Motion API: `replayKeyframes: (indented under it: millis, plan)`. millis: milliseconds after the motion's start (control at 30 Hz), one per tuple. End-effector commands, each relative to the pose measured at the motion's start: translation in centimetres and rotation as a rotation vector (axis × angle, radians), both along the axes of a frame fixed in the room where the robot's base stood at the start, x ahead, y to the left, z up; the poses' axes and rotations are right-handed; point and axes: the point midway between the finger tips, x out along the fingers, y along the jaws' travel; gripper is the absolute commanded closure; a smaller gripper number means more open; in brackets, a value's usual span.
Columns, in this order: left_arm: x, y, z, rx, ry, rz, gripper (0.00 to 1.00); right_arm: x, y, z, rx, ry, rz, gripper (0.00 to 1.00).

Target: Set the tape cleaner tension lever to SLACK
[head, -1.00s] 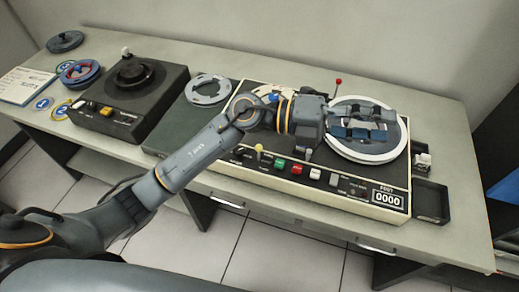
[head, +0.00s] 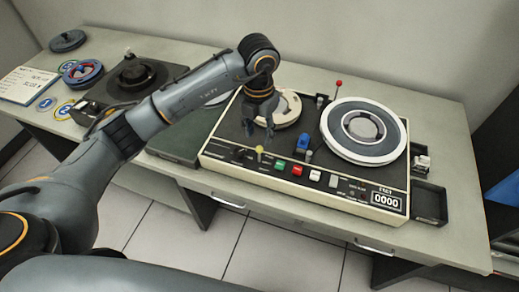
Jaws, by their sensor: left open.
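The tape cleaner (head: 225,150) is the cream-edged machine with a dark top and a counter reading 0000. A short lever with a yellow knob (head: 259,150) stands at its front left, and a thin lever with a red knob (head: 339,84) rises near the back middle. I cannot tell which is the tension lever, and the labels are too small to read. My left gripper (head: 259,130) points down over the left part of the machine, open and empty, just behind the yellow knob in the picture. It partly hides the left reel (head: 289,107). My right gripper is not in view.
A large white-rimmed reel (head: 338,147) sits on the machine's right side. Green (head: 279,167), red and white buttons line the front, with a blue block (head: 303,142) behind them. A dark tray (head: 430,203) is at right. A black unit (head: 130,80) stands left.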

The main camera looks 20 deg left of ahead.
Motion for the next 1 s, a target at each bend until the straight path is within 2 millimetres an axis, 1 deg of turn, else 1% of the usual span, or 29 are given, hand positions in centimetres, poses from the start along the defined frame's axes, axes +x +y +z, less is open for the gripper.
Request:
replayKeyframes:
  millis: [33, 200, 300, 400, 600, 867, 900, 967, 1000]
  plan:
    - [-0.2, 0.0, -1.0, 0.000, 0.006, -0.002, 0.58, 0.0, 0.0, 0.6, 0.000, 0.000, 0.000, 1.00]
    - [-0.2, -0.1, -4.6, -0.001, 0.006, -0.002, 0.58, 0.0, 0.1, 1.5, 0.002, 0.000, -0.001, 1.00]
    - [-0.2, -0.1, -6.3, -0.002, 0.004, -0.003, 0.58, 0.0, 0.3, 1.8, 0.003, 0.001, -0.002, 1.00]
    - [-0.1, -0.2, -7.6, -0.002, 0.003, -0.002, 0.58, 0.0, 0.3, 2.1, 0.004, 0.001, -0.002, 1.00]
    - [-0.1, -0.2, -8.9, -0.002, -0.001, -0.004, 0.58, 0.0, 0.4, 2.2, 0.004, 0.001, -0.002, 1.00]
    - [-0.1, -0.2, -9.0, -0.002, -0.001, -0.004, 0.58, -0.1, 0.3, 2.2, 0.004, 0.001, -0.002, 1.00]
    - [-0.1, -0.2, -9.0, -0.002, -0.001, -0.004, 0.67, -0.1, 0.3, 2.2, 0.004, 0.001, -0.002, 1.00]
    - [-0.1, -0.2, -9.0, -0.002, -0.001, -0.004, 0.79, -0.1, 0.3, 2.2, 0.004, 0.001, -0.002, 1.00]
    - [-0.1, -0.2, -9.0, -0.002, -0.001, -0.004, 0.87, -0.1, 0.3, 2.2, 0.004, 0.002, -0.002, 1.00]
